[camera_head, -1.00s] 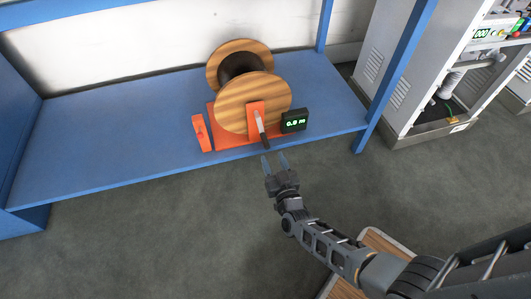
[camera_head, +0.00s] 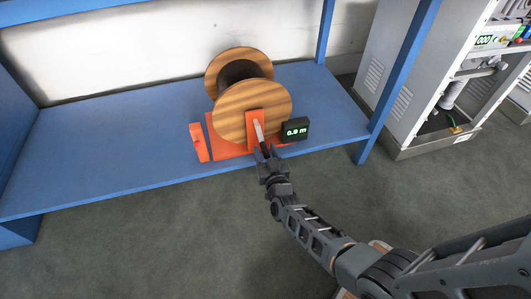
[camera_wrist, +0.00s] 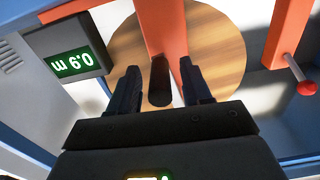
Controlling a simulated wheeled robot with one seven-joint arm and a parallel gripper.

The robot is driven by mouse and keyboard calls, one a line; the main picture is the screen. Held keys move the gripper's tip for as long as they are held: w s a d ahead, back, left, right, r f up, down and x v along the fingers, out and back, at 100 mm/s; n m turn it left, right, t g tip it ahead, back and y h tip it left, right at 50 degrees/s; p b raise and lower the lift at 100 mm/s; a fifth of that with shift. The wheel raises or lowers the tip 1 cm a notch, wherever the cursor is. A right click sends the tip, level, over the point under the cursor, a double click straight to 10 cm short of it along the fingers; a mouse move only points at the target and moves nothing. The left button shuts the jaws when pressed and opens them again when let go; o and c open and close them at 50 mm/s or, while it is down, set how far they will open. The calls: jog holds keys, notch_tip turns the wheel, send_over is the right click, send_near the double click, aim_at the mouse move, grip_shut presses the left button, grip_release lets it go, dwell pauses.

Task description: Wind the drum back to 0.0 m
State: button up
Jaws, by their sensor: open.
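The wooden drum (camera_head: 252,107) with a dark winding core sits in an orange frame on the blue shelf. Its crank (camera_head: 259,131) has a pale arm and a dark handle on the drum's near face. The green display (camera_head: 296,130) reads 0.9 m; it also shows upside down in the wrist view (camera_wrist: 74,63). My gripper (camera_head: 265,151) is at the lower end of the crank. In the wrist view, the black crank handle (camera_wrist: 160,85) lies between the two open fingers, with visible gaps on both sides. The fingertips partly cover the handle in the head view.
An orange post (camera_head: 199,143) stands left of the drum; in the wrist view a red-knobbed rod (camera_wrist: 306,88) shows on it. The blue shelf (camera_head: 110,140) is otherwise bare. A blue upright (camera_head: 403,72) and grey cabinets stand on the right.

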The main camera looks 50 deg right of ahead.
jog(key=shift+c, duration=0.4)
grip_shut()
jog(key=shift+s, duration=0.1)
jog(key=s+d+r+n+p, duration=0.1)
jog(key=r+n+p, duration=0.4)
jog(key=n, duration=0.6)
jog(key=s+d+r+n+p, duration=0.2)
jog(key=r+n+p, duration=0.4)
jog(key=n, duration=0.4)
jog(key=shift+d+n+p, duration=0.4)
jog(key=shift+d+p, duration=0.3)
jog(key=shift+p, duration=0.1)
jog(key=shift+w, duration=0.1)
